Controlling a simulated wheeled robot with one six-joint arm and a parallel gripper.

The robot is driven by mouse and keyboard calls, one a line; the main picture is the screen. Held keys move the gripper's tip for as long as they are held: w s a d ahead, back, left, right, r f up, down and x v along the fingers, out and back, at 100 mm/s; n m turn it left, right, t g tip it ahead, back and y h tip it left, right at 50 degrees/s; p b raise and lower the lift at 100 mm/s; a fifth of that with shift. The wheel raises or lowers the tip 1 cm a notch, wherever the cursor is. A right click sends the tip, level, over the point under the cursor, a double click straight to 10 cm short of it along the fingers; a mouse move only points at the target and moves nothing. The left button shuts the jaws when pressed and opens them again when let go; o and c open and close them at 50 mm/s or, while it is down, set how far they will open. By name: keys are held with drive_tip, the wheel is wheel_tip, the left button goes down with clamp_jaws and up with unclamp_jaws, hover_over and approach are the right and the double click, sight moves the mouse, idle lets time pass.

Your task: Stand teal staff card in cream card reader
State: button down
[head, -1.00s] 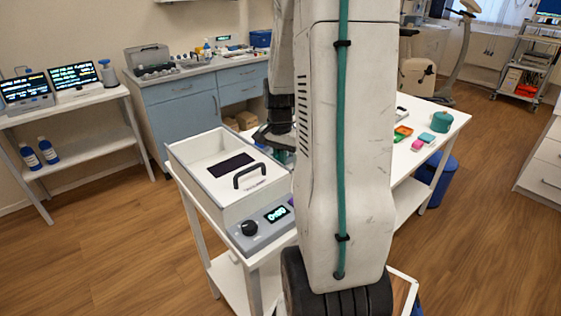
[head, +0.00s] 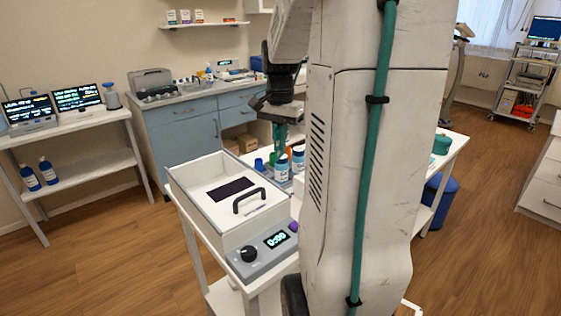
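My gripper (head: 281,140) hangs pointing down over the white table, left of my arm's large white link. A narrow teal shape shows at its lower end. I cannot tell whether this is the teal staff card or part of the fingers, nor whether the fingers are open or shut. I cannot make out a cream card reader; my arm hides much of the table.
A white box with a black handle (head: 249,200) and a timer display (head: 276,240) stands at the table's left end. Blue-and-white bottles (head: 281,168) stand below my gripper. A teal round container (head: 442,144) is at the right. A blue bin (head: 440,194) stands on the floor.

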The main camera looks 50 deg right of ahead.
drive_tip(key=shift+r, duration=1.7)
